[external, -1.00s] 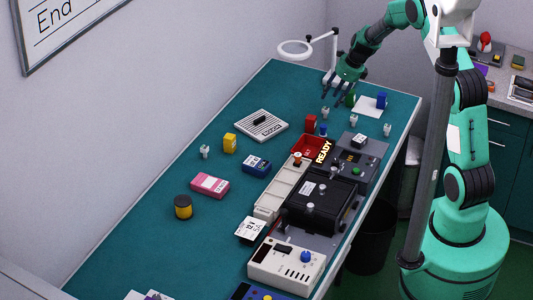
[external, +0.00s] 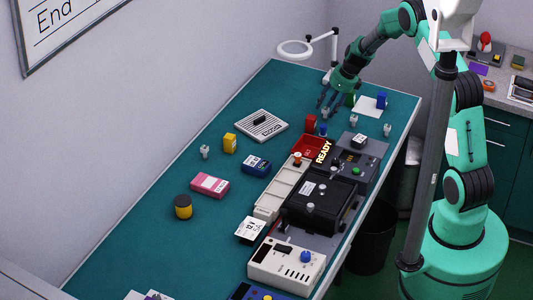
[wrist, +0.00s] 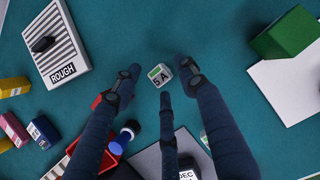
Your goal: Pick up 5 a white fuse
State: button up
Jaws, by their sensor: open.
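A small white fuse (wrist: 160,75) with a green mark and "5 A" on top stands on the table in the wrist view, between the tips of my open gripper (wrist: 160,84). The gripper is above it and empty. In the external view my gripper (external: 327,106) reaches down near the far end of the table, and its fingers partly hide the fuse there. Other small white fuses stand at the right (external: 353,120), near the right edge (external: 387,130) and farther left (external: 204,151); their labels are too small to read.
A red block (external: 311,122) and a small blue-capped item (wrist: 128,132) stand close by. A ribbed grey plate marked ROUGH (wrist: 56,45) lies left, and a green block (wrist: 286,33) stands right. A red tray (external: 308,146) and black test equipment (external: 318,203) are nearer. A magnifier lamp (external: 295,49) stands behind.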

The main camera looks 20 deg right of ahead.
aim_at(325, 114)
jog(key=shift+x, duration=1.3)
grip_shut()
